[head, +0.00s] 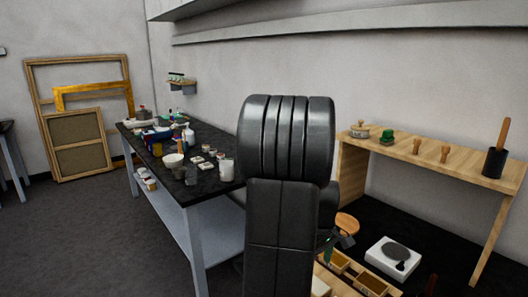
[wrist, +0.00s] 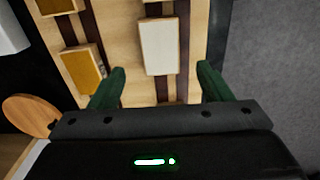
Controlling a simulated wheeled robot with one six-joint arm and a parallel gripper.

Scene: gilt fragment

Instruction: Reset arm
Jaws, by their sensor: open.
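My gripper (wrist: 161,68) shows in the wrist view with its two dark green fingers spread apart and nothing between them. Beyond the fingers is a pale rectangular block (wrist: 162,46) on a light wooden surface with dark strips (wrist: 120,30). I cannot tell how far the fingertips are from it. In the head view my black arm stands upright in the middle and hides part of the scene. The gripper is mostly hidden behind it, low and to the right.
A dark-topped table (head: 206,187) with jars and bowls stands left of my arm. A wooden shelf table (head: 460,160) holds stamps and a dark cup (head: 494,163). A white device with a grey disc (head: 394,257) sits lower right. Open floor (head: 90,240) lies at left.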

